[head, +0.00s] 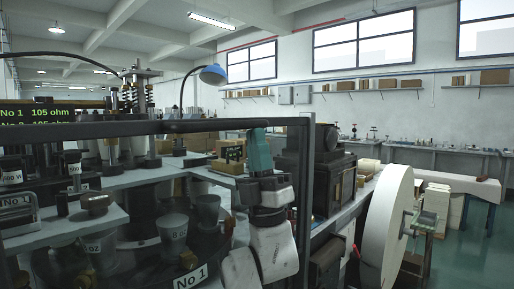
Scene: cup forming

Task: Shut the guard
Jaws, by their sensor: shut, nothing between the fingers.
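The guard (150,127) is a dark-framed clear panel across the left half of the head view, with its right upright (304,190) near the middle. Its pane lies in front of the cup machine's round dark table (140,262). I cannot tell from this view how far it stands open. My gripper (258,137), with a teal end, points up just below the guard's top bar, left of the upright. It is shut and empty. Whether it touches the frame I cannot tell.
Grey paper cups (173,235) stand on the round table behind the pane. A dark boxy machine (320,168) and a large pale roll (386,226) stand to the right. A blue lamp (213,75) hangs above. Green floor shows clear at far right.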

